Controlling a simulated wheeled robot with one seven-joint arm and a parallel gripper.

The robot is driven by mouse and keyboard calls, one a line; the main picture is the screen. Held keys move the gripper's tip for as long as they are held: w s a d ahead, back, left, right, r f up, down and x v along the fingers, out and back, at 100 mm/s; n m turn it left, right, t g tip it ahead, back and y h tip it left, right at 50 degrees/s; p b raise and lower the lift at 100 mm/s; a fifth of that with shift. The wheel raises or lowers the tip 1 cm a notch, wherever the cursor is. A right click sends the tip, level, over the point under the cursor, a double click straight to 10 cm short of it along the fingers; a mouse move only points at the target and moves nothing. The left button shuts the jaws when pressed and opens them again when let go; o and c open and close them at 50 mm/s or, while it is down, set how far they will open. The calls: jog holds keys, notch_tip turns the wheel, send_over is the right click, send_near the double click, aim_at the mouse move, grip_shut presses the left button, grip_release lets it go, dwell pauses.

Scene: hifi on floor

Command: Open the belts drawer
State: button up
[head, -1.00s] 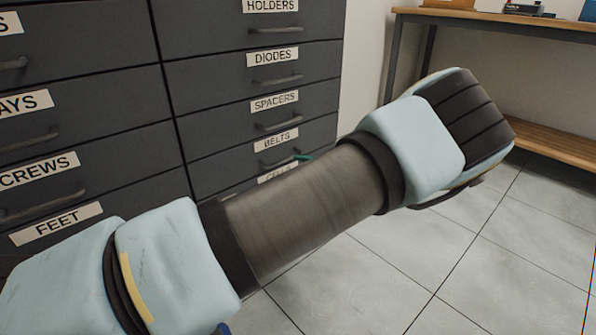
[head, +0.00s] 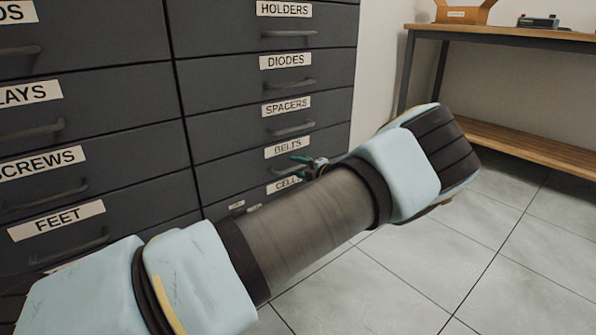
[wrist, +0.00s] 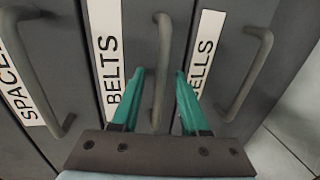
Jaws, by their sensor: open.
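The belts drawer (head: 240,172) is a dark grey front in the right column, below the spacers drawer, and looks closed. Its white BELTS label (wrist: 107,60) and its bar handle (wrist: 161,70) show in the wrist view. My gripper (wrist: 165,74) has green fingers, open, one on each side of the belts handle. Whether either finger touches the bar cannot be told. In the head view my gripper (head: 302,166) shows small at the belts front, and my own forearm hides part of the cabinet below.
The spacers handle (wrist: 40,70) and the handle of the drawer labelled CELLS (wrist: 250,75) lie on either side of the gripper. A wooden workbench (head: 510,34) stands at the back right. The tiled floor (head: 480,245) right of the cabinet is clear.

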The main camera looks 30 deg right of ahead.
grip_shut()
dwell(0.3)
dwell(1.1)
